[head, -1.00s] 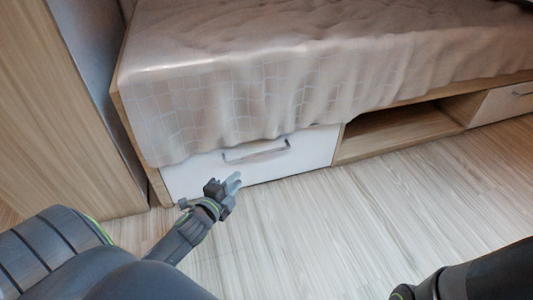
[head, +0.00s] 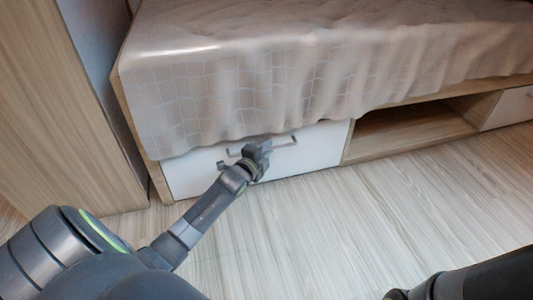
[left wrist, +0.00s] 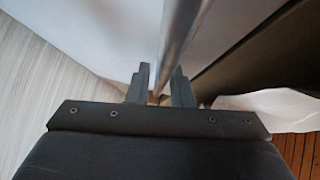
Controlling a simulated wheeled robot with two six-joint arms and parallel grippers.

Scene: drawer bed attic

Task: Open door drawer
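The white drawer (head: 315,150) under the bed is shut, its front flush with the frame. Its metal handle (head: 284,142) runs across the front, and my left gripper hides its middle in the head view. My left gripper (head: 258,148) is at the handle. In the left wrist view, the handle bar (left wrist: 180,35) runs between the two fingers of the left gripper (left wrist: 161,85). The fingers stand apart, with a narrow gap at the left finger; the right finger is very close to the bar. Only a dark piece of my right arm shows at bottom right; its gripper is out of view.
A bed cover (head: 240,85) hangs over the drawer's top edge. A wooden cabinet (head: 60,110) stands close on the left. An open shelf (head: 410,130) and another drawer (head: 510,108) lie to the right. The wood floor (head: 350,220) in front is clear.

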